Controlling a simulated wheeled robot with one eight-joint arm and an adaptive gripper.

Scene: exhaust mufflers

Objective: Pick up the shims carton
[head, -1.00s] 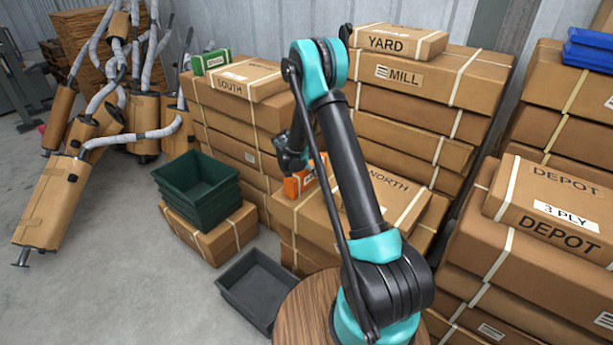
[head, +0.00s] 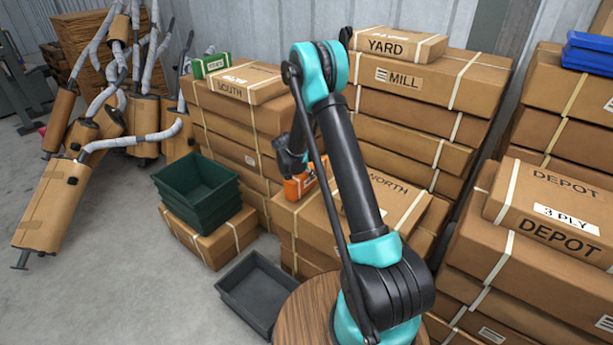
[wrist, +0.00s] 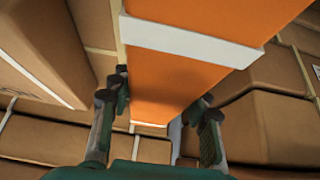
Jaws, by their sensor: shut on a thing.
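An orange carton with a white band (head: 301,185) stands by the stack marked NORTH in the head view, partly hidden by my arm. I cannot read a shims label on it. In the wrist view the orange carton (wrist: 180,75) fills the upper middle, between the two fingers of my gripper (wrist: 160,103). My gripper is shut on this carton, one finger on each side. In the head view my wrist is just left of the upper arm, and the fingers are mostly hidden. A small green carton (head: 211,65) with unclear lettering sits on the stack marked SOUTH.
Brown cartons marked NORTH (head: 392,195), SOUTH (head: 236,83) and MILL (head: 430,85) stand close around. Green crates (head: 197,190) and a grey tray (head: 259,292) are at the lower left. Mufflers (head: 55,200) lean at far left. The left floor is open.

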